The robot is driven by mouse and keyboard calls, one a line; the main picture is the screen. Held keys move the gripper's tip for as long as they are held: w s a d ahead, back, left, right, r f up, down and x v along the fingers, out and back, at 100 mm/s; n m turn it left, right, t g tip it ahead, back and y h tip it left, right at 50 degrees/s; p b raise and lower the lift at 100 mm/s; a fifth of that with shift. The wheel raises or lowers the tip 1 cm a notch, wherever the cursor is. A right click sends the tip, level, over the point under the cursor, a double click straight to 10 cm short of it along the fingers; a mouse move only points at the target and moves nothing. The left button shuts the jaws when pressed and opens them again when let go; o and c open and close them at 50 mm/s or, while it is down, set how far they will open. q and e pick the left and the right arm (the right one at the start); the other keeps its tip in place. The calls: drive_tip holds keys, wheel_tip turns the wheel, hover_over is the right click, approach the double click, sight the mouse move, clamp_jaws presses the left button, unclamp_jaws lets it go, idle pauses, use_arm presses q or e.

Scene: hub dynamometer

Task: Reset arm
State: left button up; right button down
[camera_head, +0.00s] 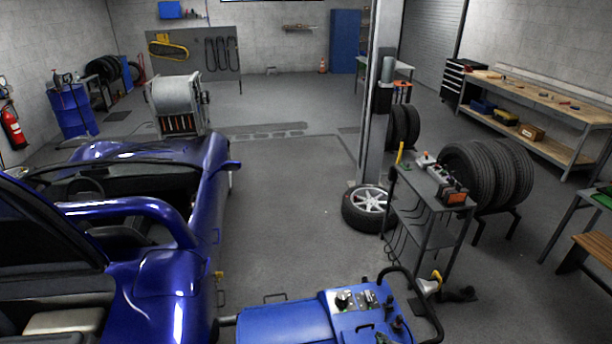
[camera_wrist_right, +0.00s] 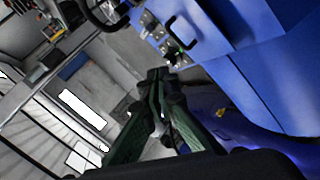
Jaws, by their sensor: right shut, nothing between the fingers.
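My right gripper (camera_head: 383,338) shows only as a small dark green tip at the bottom edge of the head view, in front of the control panel of the blue machine (camera_head: 272,322). In the right wrist view my right gripper (camera_wrist_right: 158,74) has its two green fingers shut with nothing between them. The blue machine (camera_wrist_right: 232,40), with its knobs and black handle, fills the upper right of that tilted view. I cannot tell the gap between fingers and panel. My left gripper is not in view.
A blue open car (camera_head: 160,280) stands close at the left. A grey tool cart (camera_head: 420,200) and a tire rack with tires (camera_head: 490,170) stand at the right. A wheel (camera_head: 368,208) lies by the lift post (camera_head: 378,110). The floor between car and cart is clear.

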drive_tip(key=s+d+m+g, duration=0.2)
drive_tip(key=s+d+m, duration=0.15)
drive_tip(key=s, duration=0.75)
drive_tip(key=s+d+m+g+h, duration=0.1)
drive_tip(key=s+d+m+g, duration=0.3)
drive_tip(key=s, duration=0.7)
drive_tip(key=s+d+m+g, duration=0.1)
drive_tip(key=s+m, duration=0.5)
drive_tip(key=s, duration=0.5)
wheel_tip(320, 180, down, 40)
drive_tip(key=s+a+r+n+g+b, duration=0.1)
drive_tip(key=s+a+b, duration=0.1)
drive_tip(key=b, duration=0.7)
drive_tip(key=s+f+g+b, duration=0.1)
drive_tip(key=s+f+b, duration=0.3)
drive_tip(key=s+f, duration=0.5)
drive_tip(key=s+f+b, duration=0.4)
drive_tip(key=s+f, duration=0.6)
drive_tip(key=f, duration=0.7)
drive_tip(key=shift+n+g+y, duration=0.3)
drive_tip(key=shift+n+g, duration=0.05)
drive_tip(key=shift+g, duration=0.05)
drive_tip(key=shift+s+d, duration=0.1)
